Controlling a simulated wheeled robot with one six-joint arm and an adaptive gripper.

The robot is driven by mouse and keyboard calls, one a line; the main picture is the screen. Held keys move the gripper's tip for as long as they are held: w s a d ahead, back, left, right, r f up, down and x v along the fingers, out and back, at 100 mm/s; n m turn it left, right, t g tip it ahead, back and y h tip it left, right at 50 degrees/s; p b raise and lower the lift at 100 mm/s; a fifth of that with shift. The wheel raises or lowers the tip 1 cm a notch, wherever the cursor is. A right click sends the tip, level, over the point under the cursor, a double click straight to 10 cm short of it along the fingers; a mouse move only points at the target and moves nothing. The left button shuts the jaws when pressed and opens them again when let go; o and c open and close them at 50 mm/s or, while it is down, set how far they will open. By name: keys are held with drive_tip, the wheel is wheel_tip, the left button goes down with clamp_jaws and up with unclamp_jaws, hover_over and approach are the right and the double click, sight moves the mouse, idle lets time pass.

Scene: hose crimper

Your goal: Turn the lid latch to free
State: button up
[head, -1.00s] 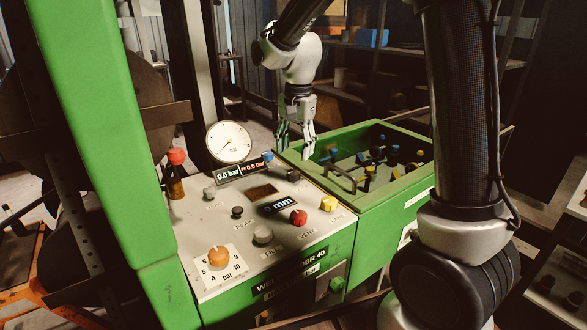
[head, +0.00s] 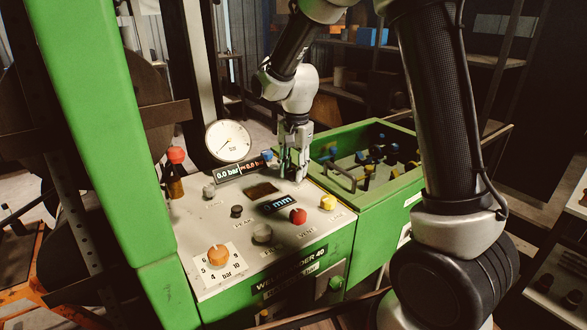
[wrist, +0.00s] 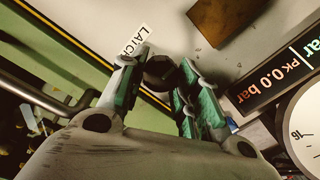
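The lid latch is a dark round knob (wrist: 160,73) on the pale panel (wrist: 240,60) beside the "LATCH" label (wrist: 133,42) in the wrist view. My gripper (wrist: 159,68) has its green-padded fingers on either side of the knob, apart from each other. A firm grip on the knob does not show. In the head view my gripper (head: 291,178) points down at the back right corner of the panel and hides the latch knob.
The pressure display (head: 241,169) and round gauge (head: 229,141) stand close left of my gripper. A yellow knob (head: 328,202) and a red knob (head: 298,216) lie nearer the front. The green bin (head: 384,188) with a dark handle (head: 339,177) is to the right.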

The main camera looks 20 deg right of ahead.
drive_tip(key=shift+c, duration=0.8)
drive_tip(key=shift+n, duration=0.3)
drive_tip(key=n, duration=0.2)
drive_tip(key=shift+n, duration=0.3)
drive_tip(key=n, duration=0.5)
drive_tip(key=shift+w+n, duration=0.1)
drive_tip(key=shift+n, duration=0.2)
drive_tip(key=n, duration=0.4)
drive_tip(key=shift+g, duration=0.3)
drive_tip(key=n, duration=0.5)
